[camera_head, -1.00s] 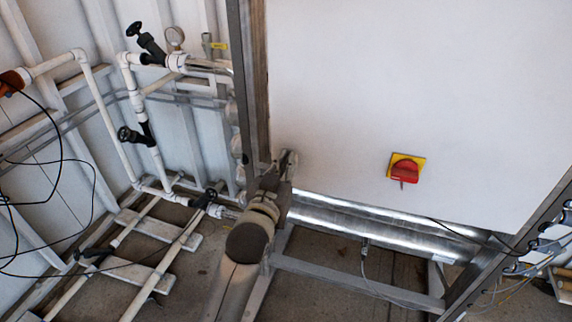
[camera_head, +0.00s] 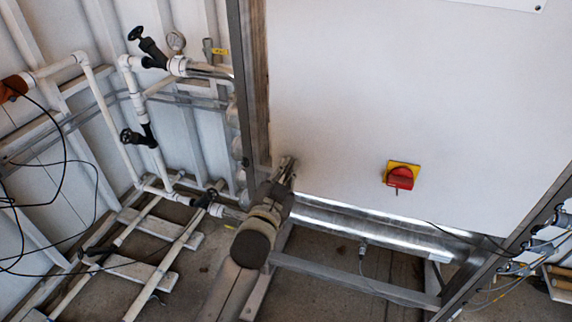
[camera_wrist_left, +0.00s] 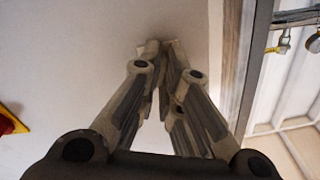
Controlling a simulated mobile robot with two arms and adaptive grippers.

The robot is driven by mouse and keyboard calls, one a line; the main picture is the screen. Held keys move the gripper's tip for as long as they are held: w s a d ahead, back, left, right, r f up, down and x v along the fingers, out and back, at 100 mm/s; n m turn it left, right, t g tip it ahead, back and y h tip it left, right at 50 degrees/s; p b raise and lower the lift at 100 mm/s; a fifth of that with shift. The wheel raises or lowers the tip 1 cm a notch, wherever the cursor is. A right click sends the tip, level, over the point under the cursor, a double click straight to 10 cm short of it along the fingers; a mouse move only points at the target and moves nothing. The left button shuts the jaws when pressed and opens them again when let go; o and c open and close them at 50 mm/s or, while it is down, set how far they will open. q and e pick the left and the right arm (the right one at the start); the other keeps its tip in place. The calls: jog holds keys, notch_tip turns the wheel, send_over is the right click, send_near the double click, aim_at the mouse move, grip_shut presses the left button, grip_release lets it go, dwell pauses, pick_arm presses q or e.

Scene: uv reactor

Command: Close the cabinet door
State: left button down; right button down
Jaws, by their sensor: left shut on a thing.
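The cabinet door (camera_head: 350,110) is a large white panel filling the upper right of the head view, with a red and yellow rotary switch (camera_head: 401,176) low on it. My left gripper (camera_head: 286,172) is at the panel's lower left part, beside the upright metal frame (camera_head: 250,80). In the left wrist view its fingers (camera_wrist_left: 160,48) converge at the white door surface (camera_wrist_left: 75,50). The fingers are closed together on the door; the exact contact between the tips is hidden. My right gripper is not in view.
White pipes with dark valves (camera_head: 131,137) run along the wall at left, with loose black cables (camera_head: 60,160). Shiny metal pipe (camera_head: 375,225) and a frame bar (camera_head: 350,281) lie below the door. Another metal post (camera_head: 490,262) with fittings stands at right.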

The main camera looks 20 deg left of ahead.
pick_arm(q)
jog(key=m+p, duration=0.1)
jog(key=m, duration=0.1)
jog(key=shift+r+m, duration=0.1)
jog(key=shift+m, duration=0.3)
jog(key=m+p, duration=0.2)
jog(key=m, duration=0.1)
jog(key=shift+d+m, duration=0.1)
jog(key=shift+m, duration=0.2)
jog(key=m, duration=0.2)
jog(key=m+p, duration=0.1)
jog(key=m, duration=0.3)
jog(key=shift+f, duration=0.25)
jog(key=shift+w+h+p, duration=0.3)
jog(key=shift+w+p, duration=0.1)
jog(key=shift+w, duration=0.4)
jog(key=c, duration=1.6)
grip_release()
